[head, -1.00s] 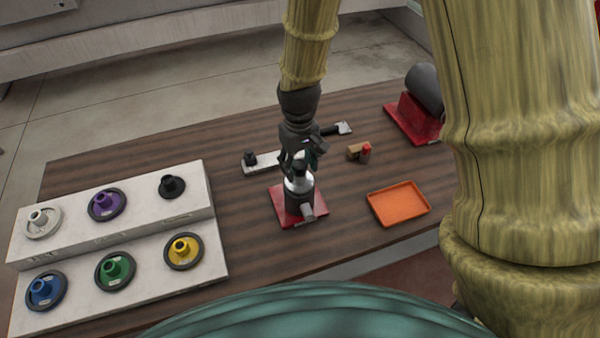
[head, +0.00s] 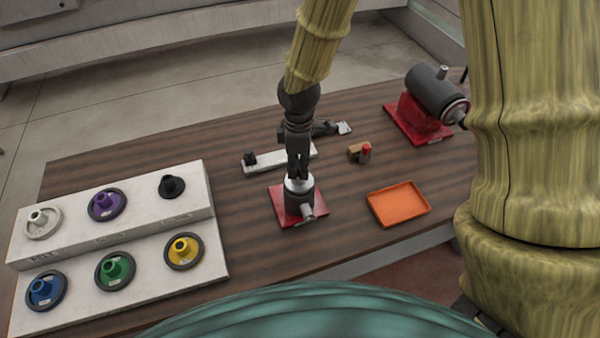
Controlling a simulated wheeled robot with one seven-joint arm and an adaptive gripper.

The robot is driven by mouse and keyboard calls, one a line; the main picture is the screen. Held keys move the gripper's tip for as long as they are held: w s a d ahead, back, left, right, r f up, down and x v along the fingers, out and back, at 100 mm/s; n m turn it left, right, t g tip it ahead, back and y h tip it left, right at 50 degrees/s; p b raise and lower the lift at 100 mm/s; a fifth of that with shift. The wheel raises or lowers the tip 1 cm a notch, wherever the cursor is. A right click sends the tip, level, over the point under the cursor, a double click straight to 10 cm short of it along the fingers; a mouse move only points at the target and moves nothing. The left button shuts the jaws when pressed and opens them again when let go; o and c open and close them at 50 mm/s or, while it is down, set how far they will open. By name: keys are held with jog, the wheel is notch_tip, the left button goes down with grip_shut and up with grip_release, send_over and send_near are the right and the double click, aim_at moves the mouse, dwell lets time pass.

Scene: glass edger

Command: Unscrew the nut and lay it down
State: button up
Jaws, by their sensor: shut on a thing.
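The nut is mostly hidden between the fingers of my gripper (head: 298,176), at the top of the dark spindle fixture (head: 299,197). The fixture stands on a red base plate (head: 282,212) near the middle of the table, with a pale metal ring at its top and a short grey stub at its front. My gripper points down from above and is shut on what sits there. I cannot tell whether the nut still touches the thread. An orange tray (head: 398,203) lies empty to the right.
A stepped white rack (head: 95,257) with several coloured wheels fills the left. A grey motor (head: 436,95) on a red base stands at the back right. A white bar tool (head: 275,160) and a small tan and red block (head: 358,152) lie behind the fixture.

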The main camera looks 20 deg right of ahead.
jog(key=n, duration=0.4)
jog(key=shift+n, duration=0.3)
jog(key=n, duration=0.7)
jog(key=shift+n, duration=0.3)
jog(key=n, duration=0.4)
jog(key=o, duration=1)
